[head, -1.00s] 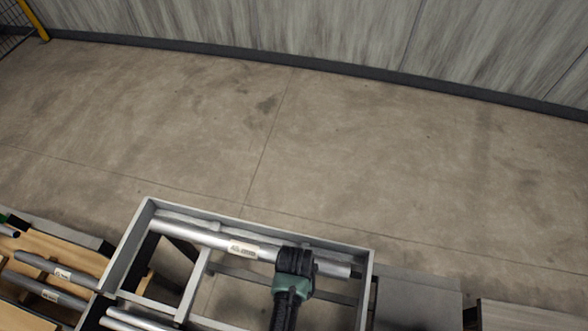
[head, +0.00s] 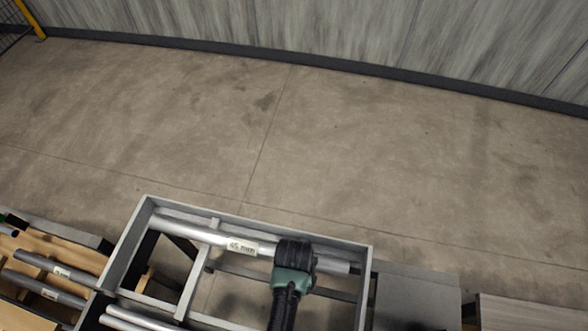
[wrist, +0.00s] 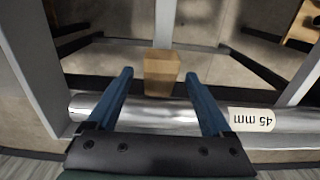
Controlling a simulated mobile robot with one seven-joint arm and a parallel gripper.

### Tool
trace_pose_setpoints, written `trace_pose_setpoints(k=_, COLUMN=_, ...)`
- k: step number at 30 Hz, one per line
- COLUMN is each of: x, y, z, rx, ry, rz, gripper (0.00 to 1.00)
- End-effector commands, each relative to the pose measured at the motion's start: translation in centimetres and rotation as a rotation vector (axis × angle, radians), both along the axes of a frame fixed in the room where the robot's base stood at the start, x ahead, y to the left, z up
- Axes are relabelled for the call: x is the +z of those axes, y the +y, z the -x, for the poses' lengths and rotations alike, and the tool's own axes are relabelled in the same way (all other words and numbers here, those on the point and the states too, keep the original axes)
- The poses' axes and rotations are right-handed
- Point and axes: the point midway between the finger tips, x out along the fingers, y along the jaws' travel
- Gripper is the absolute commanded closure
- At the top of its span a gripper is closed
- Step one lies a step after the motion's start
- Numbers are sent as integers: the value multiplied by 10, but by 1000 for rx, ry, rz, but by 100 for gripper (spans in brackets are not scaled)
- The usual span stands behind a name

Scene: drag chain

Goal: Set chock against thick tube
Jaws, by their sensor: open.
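The thick tube (head: 200,232) is a shiny metal pipe with a "45 mm" label. The chock (wrist: 162,72) is a small wooden block just beside the tube in the wrist view. Its near end seems to meet the tube, but I cannot tell whether they touch. My gripper (wrist: 159,74) is open, its blue fingers reaching over the tube with one on each side of the chock. In the head view my wrist hides the fingers and chock.
The grey frame (head: 132,236) has raised side walls and cross bars with open gaps. Thinner tubes (head: 52,290) lie on a wooden rack at left, and more tubes (head: 125,320) lie at the frame's front. A grey surface (head: 415,300) stands at right.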

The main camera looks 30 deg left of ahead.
Motion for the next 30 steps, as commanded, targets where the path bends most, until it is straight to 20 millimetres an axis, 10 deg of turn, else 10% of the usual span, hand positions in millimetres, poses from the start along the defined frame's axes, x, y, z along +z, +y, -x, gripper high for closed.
trace_pose_setpoints(k=16, x=99, y=0, z=-1, rx=0, ry=-3, rz=-1, gripper=16)
trace_pose_setpoints(k=30, x=115, y=0, z=1, rx=0, ry=1, rz=0, gripper=16)
